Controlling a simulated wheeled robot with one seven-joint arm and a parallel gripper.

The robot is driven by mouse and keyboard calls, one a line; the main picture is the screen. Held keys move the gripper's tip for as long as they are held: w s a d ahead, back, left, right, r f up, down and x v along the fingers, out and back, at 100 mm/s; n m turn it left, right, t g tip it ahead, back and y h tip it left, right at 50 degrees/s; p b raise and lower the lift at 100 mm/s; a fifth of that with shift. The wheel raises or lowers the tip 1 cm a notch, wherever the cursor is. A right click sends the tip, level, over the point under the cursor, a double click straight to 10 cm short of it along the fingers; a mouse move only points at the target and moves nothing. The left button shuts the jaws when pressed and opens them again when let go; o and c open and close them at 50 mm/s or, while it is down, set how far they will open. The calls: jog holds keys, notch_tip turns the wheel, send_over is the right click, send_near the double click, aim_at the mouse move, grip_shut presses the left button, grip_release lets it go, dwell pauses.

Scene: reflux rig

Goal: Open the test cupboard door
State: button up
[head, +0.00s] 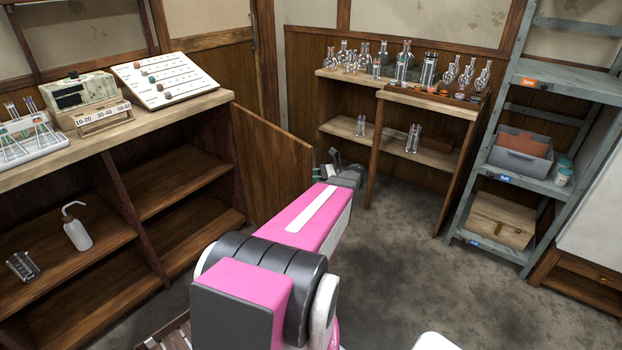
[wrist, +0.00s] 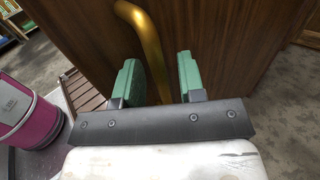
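The test cupboard door (head: 268,165) is a brown wooden panel, seen in the head view at the right end of the low wooden cupboard (head: 120,200). It stands swung out, with the shelves left of it exposed. In the wrist view the door's dark wood face (wrist: 215,40) fills the top, with a curved brass handle (wrist: 150,50) on it. My gripper (wrist: 158,68) has two green fingers apart, with the handle between them and a gap visible beside it. In the head view my gripper (head: 331,172) is at the door's free edge, and the handle is hidden.
A white wash bottle (head: 76,228) and a metal rack (head: 22,266) stand inside the cupboard. Shelves with glass flasks (head: 380,62) are at the back, and a grey shelving rack (head: 530,180) at right. Grey floor (head: 410,250) is clear right of the door.

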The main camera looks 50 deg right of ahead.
jog(key=shift+r, duration=0.6)
notch_tip(320, 180, up, 3)
jog(key=shift+a+f, duration=0.1)
jog(key=shift+f, duration=0.05)
jog(key=w+a+r, duration=0.5)
jog(key=a+r, duration=0.2)
jog(key=a, duration=0.3)
jog(key=shift+a, duration=0.25)
